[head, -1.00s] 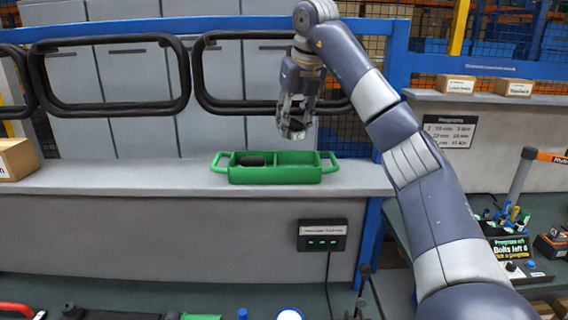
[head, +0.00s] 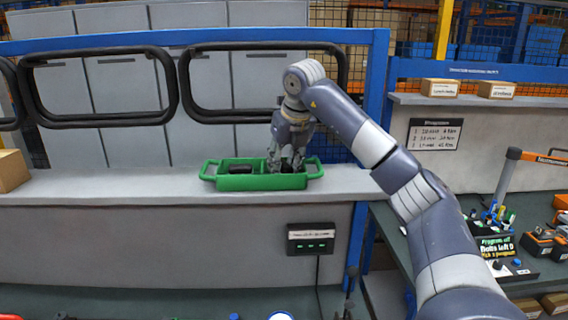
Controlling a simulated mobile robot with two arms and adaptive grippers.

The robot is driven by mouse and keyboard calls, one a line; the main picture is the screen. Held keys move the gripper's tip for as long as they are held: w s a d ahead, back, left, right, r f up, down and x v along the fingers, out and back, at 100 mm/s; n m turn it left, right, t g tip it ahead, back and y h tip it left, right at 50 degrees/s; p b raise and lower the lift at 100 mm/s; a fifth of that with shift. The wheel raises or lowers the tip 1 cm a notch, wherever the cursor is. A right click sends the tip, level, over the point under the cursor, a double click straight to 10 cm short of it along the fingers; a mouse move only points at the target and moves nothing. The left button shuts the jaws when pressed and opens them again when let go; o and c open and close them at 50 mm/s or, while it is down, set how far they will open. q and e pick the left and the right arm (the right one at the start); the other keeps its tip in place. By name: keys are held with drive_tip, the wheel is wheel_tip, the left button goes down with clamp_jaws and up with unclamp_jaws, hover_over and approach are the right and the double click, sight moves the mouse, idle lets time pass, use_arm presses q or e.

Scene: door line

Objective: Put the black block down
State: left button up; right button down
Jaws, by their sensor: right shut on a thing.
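The green tray (head: 255,183) with two end handles stands on the grey ledge. A black object (head: 241,169) lies in its left compartment. My right gripper (head: 286,165) points down into the right compartment, its fingertips at about the rim's height. It is shut on the black block (head: 287,169), which shows only as a small dark patch between the fingers. The fingers and the tray's front wall hide most of it, and I cannot tell whether it touches the tray floor. My left gripper is not in view.
The ledge (head: 110,188) is clear on both sides of the tray, with a cardboard box (head: 12,170) at the far left. Black rail loops (head: 95,118) and a blue frame stand behind. A small black panel with green lights (head: 311,239) is below.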

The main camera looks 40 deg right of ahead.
sight(283, 164)
drive_tip(key=c, duration=1.4)
unclamp_jaws()
drive_tip(key=shift+a, duration=0.1)
drive_tip(key=shift+r, duration=0.25)
drive_tip(key=b+v, duration=0.1)
drive_tip(key=v, duration=0.2)
drive_tip(key=shift+s+a+r+b, duration=0.1)
drive_tip(key=shift+s+r+b, duration=0.05)
drive_tip(key=shift+r+b, duration=0.25)
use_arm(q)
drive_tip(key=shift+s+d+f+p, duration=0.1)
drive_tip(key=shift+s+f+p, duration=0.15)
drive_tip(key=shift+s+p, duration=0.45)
use_arm(e)
drive_tip(key=v, duration=0.8)
drive_tip(key=shift+s+f, duration=0.1)
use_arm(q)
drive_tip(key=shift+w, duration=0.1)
